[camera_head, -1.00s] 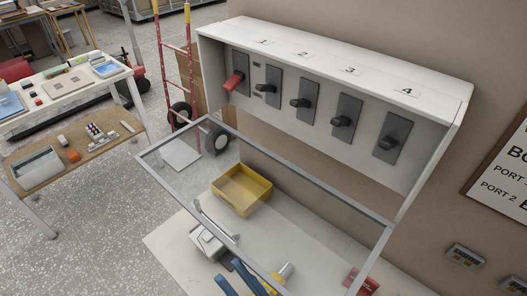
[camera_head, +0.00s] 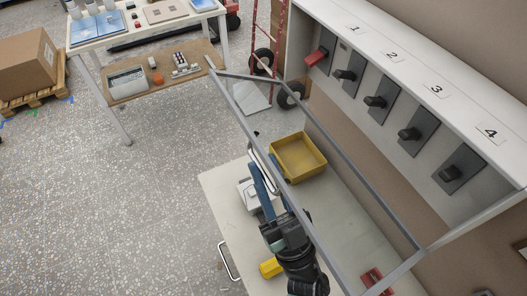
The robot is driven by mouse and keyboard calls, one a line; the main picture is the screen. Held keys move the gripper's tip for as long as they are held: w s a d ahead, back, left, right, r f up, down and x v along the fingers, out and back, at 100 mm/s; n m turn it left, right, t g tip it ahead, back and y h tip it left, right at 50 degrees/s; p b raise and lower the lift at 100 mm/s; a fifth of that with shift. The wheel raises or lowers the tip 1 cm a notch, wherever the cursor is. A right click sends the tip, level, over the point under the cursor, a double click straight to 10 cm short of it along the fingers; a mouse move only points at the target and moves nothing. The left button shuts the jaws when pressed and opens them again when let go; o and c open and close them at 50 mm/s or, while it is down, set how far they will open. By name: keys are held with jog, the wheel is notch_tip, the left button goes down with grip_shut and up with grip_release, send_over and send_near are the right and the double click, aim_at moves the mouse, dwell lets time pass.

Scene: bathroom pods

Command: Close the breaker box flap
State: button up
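The breaker box (camera_head: 390,160) is white, with several switches under numbers 1 to 4. Its flap (camera_head: 235,105), a clear panel in a grey metal frame, is open and sticks out from the lower front of the box. My gripper (camera_head: 268,182) is at the flap's outer bar, near the middle of its length. Its two blue fingers show apart, and nothing is seen held between them. The bar partly crosses the gripper, so I cannot tell whether they touch. The lever under 1 is red and the others are black.
Below the flap, a pale worktop (camera_head: 215,185) holds a yellow bin (camera_head: 299,157), a grey-white device (camera_head: 248,196), a yellow object (camera_head: 270,268) and a red object (camera_head: 372,281). A table (camera_head: 150,30) with a lower shelf stands at the back left. The speckled floor at left is mostly clear.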

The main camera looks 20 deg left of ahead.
jog(key=shift+x, duration=0.8)
grip_shut()
jog(key=shift+d, duration=0.1)
dwell(0.8)
